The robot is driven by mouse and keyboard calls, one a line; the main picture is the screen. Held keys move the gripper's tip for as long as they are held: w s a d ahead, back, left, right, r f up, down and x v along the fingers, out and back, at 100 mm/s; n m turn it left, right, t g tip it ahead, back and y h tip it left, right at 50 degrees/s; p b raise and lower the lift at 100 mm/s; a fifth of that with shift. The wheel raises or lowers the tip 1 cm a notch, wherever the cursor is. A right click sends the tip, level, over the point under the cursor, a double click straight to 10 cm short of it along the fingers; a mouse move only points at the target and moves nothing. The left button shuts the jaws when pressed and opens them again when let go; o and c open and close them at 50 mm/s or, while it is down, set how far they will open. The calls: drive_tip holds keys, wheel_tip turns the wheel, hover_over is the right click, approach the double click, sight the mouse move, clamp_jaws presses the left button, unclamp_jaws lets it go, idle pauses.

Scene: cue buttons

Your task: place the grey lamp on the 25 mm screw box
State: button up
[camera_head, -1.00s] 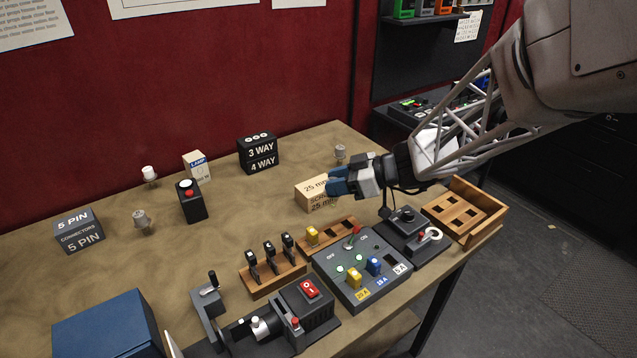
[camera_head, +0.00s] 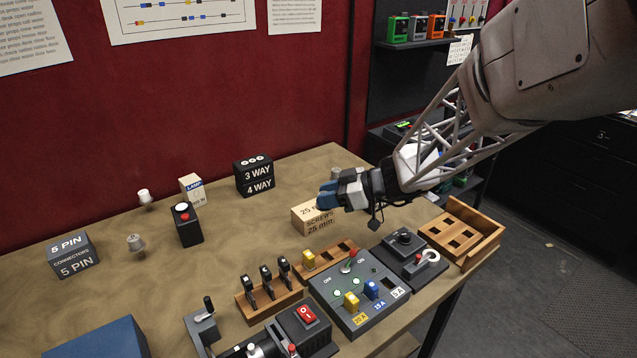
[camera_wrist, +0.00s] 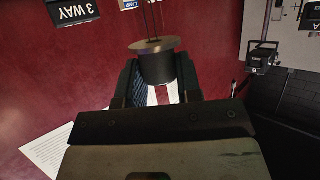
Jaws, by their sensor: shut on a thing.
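The tan 25 mm screw box (camera_head: 316,226) stands on the workbench, right of centre in the head view. My gripper (camera_head: 328,193) is at the box's upper right edge, its blue fingers overlapping the box top in the picture; I cannot tell whether they touch. In the wrist view my gripper (camera_wrist: 158,85) is shut on a dark grey cylinder with a flat flange and thin prongs, which looks like the grey lamp (camera_wrist: 157,66). The fingers hide it in the head view. Another grey lamp (camera_head: 135,244) and a white-topped lamp (camera_head: 144,197) stand at left.
A black 3 way / 4 way box (camera_head: 254,178) stands behind and left of the screw box. In front are a fuse panel (camera_head: 345,310), a wooden rack (camera_head: 268,299) and a joystick unit (camera_head: 406,252). A wooden tray (camera_head: 460,232) is at right.

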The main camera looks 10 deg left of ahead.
drive_tip(key=w+a+f, duration=0.1)
drive_tip(key=w+a, duration=0.3)
drive_tip(key=w, duration=0.6)
drive_tip(key=shift+w+a, duration=0.25)
drive_tip(key=shift+a, duration=0.1)
drive_tip(key=shift+f, duration=0.1)
drive_tip(key=shift+f, duration=1.7)
drive_tip(key=shift+f, duration=0.15)
drive_tip(key=o, duration=1)
